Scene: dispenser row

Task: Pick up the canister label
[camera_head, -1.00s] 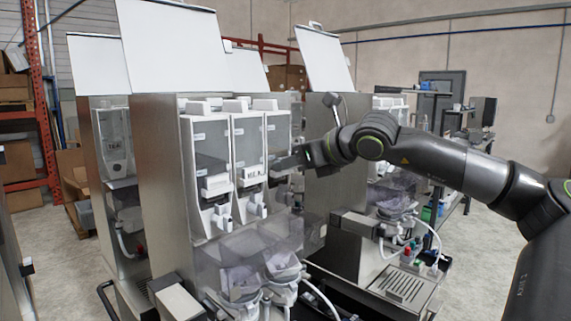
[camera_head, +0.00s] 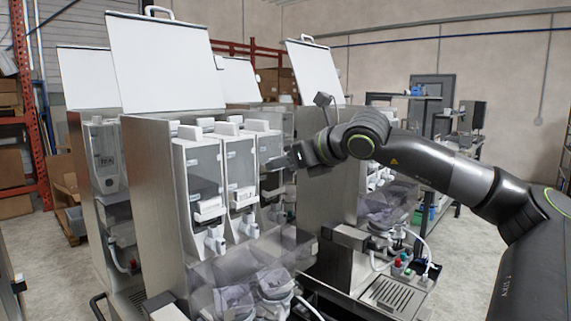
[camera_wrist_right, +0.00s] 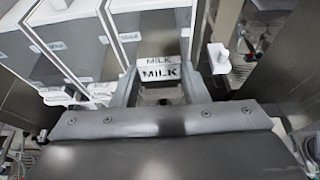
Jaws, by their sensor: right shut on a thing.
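My right gripper (camera_head: 280,162) is level with the canisters at the front of the nearest dispenser. In the right wrist view its fingers (camera_wrist_right: 158,78) are shut on a small white canister label (camera_wrist_right: 160,74) with MILK in black letters. A second, fainter MILK lettering shows just above it; I cannot tell if it is part of the same piece. I cannot make out the label in the head view. Tall white canisters, one on the left (camera_head: 199,165) and one in the middle (camera_head: 240,165), stand in the dispenser, with white holders on their fronts. My left gripper is out of view.
The nearest dispenser's steel side (camera_head: 150,190) and raised white lid (camera_head: 165,62) stand left of my arm. Clear bowls (camera_head: 270,283) with hoses sit below the canisters. Another dispenser (camera_head: 333,250) stands close on the right.

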